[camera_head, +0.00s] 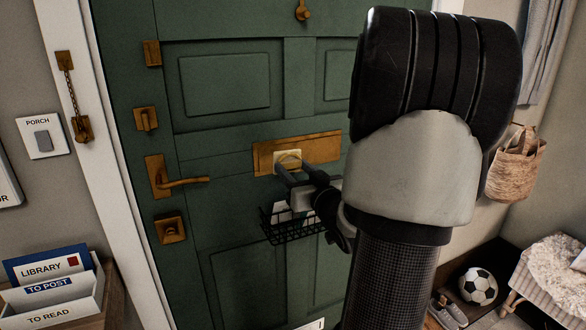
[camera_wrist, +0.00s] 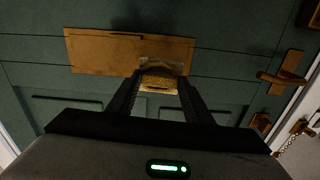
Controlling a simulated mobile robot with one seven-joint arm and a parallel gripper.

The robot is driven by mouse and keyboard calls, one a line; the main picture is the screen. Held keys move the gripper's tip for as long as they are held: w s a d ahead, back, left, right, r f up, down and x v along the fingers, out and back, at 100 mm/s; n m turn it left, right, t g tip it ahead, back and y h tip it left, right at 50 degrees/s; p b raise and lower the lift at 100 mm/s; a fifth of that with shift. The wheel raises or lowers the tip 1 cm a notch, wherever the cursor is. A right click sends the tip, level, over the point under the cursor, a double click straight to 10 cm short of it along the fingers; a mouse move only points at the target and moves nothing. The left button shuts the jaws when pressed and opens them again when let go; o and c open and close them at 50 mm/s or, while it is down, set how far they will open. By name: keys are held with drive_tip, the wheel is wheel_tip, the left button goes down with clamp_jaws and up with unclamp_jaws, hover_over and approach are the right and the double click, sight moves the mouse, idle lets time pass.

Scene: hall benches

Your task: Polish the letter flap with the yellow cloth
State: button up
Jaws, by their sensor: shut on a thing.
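The brass letter flap (camera_head: 318,148) is set in the green door (camera_head: 225,82) and appears shut. In the wrist view the letter flap (camera_wrist: 95,52) is a wide brass plate beyond my fingers. The yellow cloth (camera_head: 289,156) is a small pad at my fingertips, in front of the left part of the flap. My gripper (camera_head: 284,169) is shut on the cloth. In the wrist view the cloth (camera_wrist: 160,82) sits between the two fingers of my gripper (camera_wrist: 158,85) and overlaps the flap's lower edge. I cannot tell whether it presses on the brass.
A black wire basket (camera_head: 290,226) with papers hangs on the door just below my gripper. A letter rack (camera_head: 60,290) stands at lower left. A woven bag (camera_head: 516,165) hangs at right; a football (camera_head: 478,286) lies below.

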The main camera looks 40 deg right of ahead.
sight(299, 159)
drive_tip(key=shift+v, duration=1.55)
drive_tip(key=shift+w, duration=0.2)
drive_tip(key=shift+b+x, duration=0.6)
drive_tip(key=shift+x, duration=2.65)
drive_tip(key=shift+x, duration=1.05)
drive_tip(key=shift+s+d, duration=0.1)
drive_tip(key=d, duration=0.2)
drive_tip(key=s+d, duration=0.1)
drive_tip(key=d, duration=0.1)
drive_tip(key=shift+f, duration=0.1)
